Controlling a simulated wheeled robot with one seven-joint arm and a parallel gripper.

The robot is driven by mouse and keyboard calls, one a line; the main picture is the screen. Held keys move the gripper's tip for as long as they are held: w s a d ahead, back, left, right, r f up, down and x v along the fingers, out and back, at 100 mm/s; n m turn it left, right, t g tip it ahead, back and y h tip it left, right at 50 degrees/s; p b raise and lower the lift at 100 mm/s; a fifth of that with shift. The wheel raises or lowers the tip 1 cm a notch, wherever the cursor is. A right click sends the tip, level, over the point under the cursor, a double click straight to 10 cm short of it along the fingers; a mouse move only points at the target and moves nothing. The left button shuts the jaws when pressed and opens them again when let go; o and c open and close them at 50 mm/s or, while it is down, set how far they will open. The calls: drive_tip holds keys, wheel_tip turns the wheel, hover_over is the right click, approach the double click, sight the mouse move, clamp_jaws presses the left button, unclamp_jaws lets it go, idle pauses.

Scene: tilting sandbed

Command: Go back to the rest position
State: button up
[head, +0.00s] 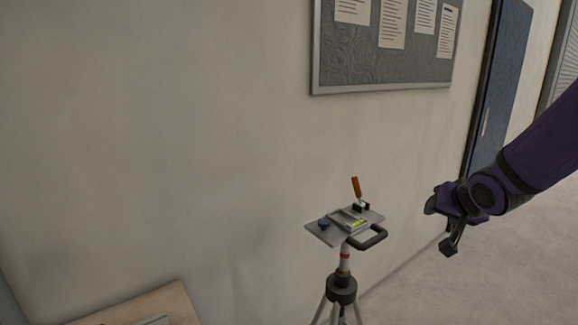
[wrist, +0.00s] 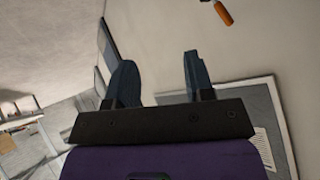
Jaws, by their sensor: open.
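My gripper (head: 449,247) is at the right of the head view, on the end of my purple arm, raised in the air to the right of a tripod stand and apart from it. In the wrist view its two dark fingers (wrist: 157,80) stand apart with nothing between them. The orange handle also shows at the top of the wrist view (wrist: 223,13).
The tripod (head: 342,291) stands near a plain wall with a grey notice board (head: 385,84). A wooden surface (head: 150,308) is at the lower left. A blue door (head: 503,75) is at the right. The floor (head: 480,285) right of the tripod is clear.

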drive_tip(key=s+a+r+n+g, duration=0.1)
drive_tip(key=s+r, duration=0.4)
drive_tip(key=s, duration=0.7)
drive_tip(key=s+a+r+n+g, duration=0.2)
drive_tip(key=s+r, duration=0.4)
drive_tip(key=s, duration=0.7)
drive_tip(key=shift+a+r+n+g, duration=0.15)
drive_tip(key=shift+a+n+g, duration=0.05)
drive_tip(key=shift+n+g, duration=0.5)
idle(0.9)
